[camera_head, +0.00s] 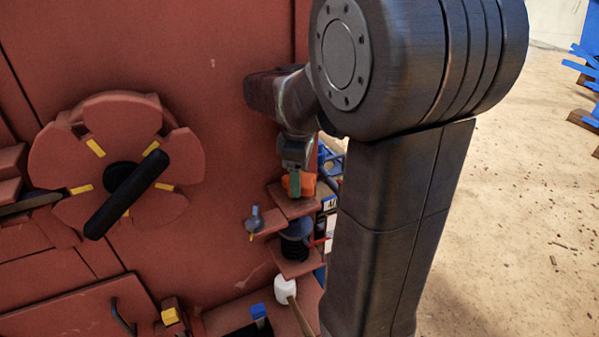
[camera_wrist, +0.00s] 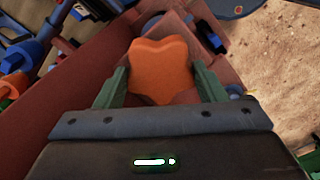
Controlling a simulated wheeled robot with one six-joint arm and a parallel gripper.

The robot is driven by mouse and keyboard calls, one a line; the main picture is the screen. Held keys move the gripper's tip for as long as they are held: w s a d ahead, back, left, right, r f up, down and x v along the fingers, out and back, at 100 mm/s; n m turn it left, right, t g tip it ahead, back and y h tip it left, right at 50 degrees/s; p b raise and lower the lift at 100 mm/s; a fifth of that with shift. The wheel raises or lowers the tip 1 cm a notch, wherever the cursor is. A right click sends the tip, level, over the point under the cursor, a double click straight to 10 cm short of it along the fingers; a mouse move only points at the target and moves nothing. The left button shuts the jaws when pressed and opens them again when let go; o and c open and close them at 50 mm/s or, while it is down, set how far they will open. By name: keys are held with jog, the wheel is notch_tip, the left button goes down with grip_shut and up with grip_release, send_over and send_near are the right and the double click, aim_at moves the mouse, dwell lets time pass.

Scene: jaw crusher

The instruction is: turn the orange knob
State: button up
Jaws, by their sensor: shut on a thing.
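The orange knob (camera_head: 308,185) sits on a small red ledge at the side of the red machine in the head view. In the wrist view the orange knob (camera_wrist: 160,70) is star-shaped with rounded lobes and lies between my two green fingers. My gripper (camera_head: 295,186) reaches down to it from above, partly covering it in the head view. My gripper (camera_wrist: 161,76) is shut on the knob, with one finger at its left and one at its right in the wrist view.
A big red wheel with a black bar handle (camera_head: 128,194) is on the machine's face at left. Near the knob are a small grey-blue knob (camera_head: 254,222), a dark round-topped part (camera_head: 295,240) and a white-headed tool (camera_head: 285,289). Sandy ground (camera_head: 500,220) is open at right.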

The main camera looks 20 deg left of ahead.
jog(key=m+p, duration=0.1)
jog(key=m, duration=0.3)
jog(key=shift+r+p, duration=0.15)
jog(key=shift+p, duration=0.15)
jog(key=m+p, duration=0.1)
jog(key=m, duration=0.3)
jog(key=m+p, duration=0.1)
jog(key=m, duration=0.3)
jog(key=shift+m, duration=2)
jog(key=shift+p, duration=0.3)
jog(key=o, duration=1)
notch_tip(320, 180, up, 14)
jog(key=shift+f, duration=0.2)
